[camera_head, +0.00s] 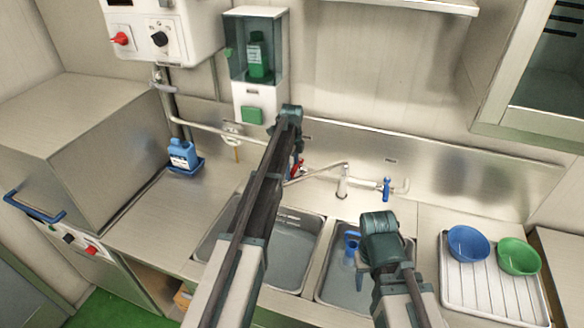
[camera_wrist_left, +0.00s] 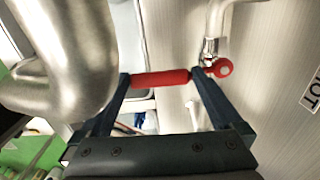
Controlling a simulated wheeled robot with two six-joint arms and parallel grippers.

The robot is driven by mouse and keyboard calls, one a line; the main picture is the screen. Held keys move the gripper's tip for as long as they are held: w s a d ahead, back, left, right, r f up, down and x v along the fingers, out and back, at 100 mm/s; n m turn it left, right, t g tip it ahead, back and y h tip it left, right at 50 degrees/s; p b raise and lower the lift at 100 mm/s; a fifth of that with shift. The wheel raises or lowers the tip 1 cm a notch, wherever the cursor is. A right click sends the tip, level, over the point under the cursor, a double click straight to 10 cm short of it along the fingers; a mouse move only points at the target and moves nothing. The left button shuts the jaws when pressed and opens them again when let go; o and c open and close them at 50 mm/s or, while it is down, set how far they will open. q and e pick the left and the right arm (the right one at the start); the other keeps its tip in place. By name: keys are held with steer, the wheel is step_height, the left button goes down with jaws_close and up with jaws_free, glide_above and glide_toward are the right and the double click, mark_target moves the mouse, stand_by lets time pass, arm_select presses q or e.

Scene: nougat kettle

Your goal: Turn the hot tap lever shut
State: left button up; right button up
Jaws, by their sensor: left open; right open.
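The red hot tap lever (camera_wrist_left: 160,78) lies crosswise between the two fingertips of my left gripper (camera_wrist_left: 163,82) in the left wrist view. The fingers are open, one near each end of the lever; whether they touch it I cannot tell. A round red knob (camera_wrist_left: 224,68) on the chrome tap pipe sits just right of the right finger. In the head view the red lever (camera_head: 297,169) shows only partly, beneath my left gripper (camera_head: 296,152) at the sink's back wall. My right gripper (camera_head: 380,242) is open over the right basin, its fingers mostly hidden.
A swivel spout (camera_head: 318,173) and the blue cold tap lever (camera_head: 387,188) are right of my left gripper. A thick steel pipe (camera_wrist_left: 75,60) is close on the left in the wrist view. A blue bowl (camera_head: 468,243) and green bowl (camera_head: 518,256) stand on the drying rack (camera_head: 477,303).

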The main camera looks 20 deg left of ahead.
arm_select(q)
step_height(320, 180, up, 14)
steer(key=p, duration=1.3)
steer(key=shift+f, duration=0.15)
steer(key=s+d+n, duration=0.3)
steer(key=s+n, duration=0.3)
steer(key=s, duration=0.5)
steer(key=s+d+n, duration=0.3)
steer(key=s+n, duration=0.3)
steer(key=s, duration=0.4)
steer(key=s+d+n, duration=0.3)
steer(key=s+n, duration=0.3)
steer(key=s, duration=0.5)
steer(key=s+d+f+m+b, duration=0.1)
steer(key=s+d+f+b, duration=0.1)
steer(key=f+b, duration=0.5)
steer(key=s+d+f+m+b, duration=0.1)
steer(key=d+f+b, duration=0.4)
steer(key=f+b, duration=0.2)
steer(key=s+d+f+m+y+b, duration=0.1)
steer(key=s+d+f+b, duration=0.1)
steer(key=d+f+b, duration=0.2)
step_height(320, 180, down, 4)
steer(key=b, duration=0.3)
steer(key=shift+s+b, duration=0.35)
